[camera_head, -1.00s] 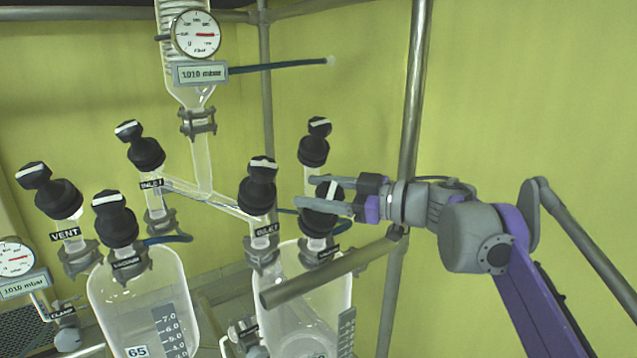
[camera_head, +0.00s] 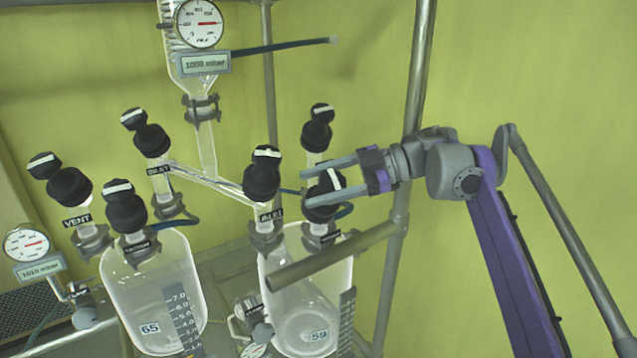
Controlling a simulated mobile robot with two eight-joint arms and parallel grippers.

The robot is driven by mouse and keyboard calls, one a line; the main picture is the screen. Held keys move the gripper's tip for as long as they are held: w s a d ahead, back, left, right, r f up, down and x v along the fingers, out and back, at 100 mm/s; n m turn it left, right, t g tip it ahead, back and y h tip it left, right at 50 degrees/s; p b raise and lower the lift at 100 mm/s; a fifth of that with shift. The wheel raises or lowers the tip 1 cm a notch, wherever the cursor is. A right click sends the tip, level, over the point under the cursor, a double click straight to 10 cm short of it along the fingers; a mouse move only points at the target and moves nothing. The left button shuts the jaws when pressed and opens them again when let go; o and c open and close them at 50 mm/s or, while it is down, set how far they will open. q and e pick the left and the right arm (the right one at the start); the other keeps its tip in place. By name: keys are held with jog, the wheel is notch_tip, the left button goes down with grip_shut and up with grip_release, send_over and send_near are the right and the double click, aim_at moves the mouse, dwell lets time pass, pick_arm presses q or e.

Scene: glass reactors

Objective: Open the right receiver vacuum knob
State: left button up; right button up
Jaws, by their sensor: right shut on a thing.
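The right receiver (camera_head: 283,268) is a clear glass vessel right of centre, marked 59. Its black vacuum knob (camera_head: 322,207), with a white bar on top, stands at its right neck. My right gripper (camera_head: 307,187) reaches in from the right and is shut on this knob, one finger on its far side and one across its near side. The fingers hide part of the knob, and its label (camera_head: 330,239) is too small to read surely. My left gripper is not in view.
A second black knob (camera_head: 263,178) stands close left of the held one, and another (camera_head: 317,130) just behind it. A metal bar (camera_head: 330,257) crosses in front of the right receiver. An upright pole (camera_head: 416,90) stands behind my right arm.

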jog(key=shift+r, duration=0.1)
dwell(0.3)
jog(key=o, duration=1.4)
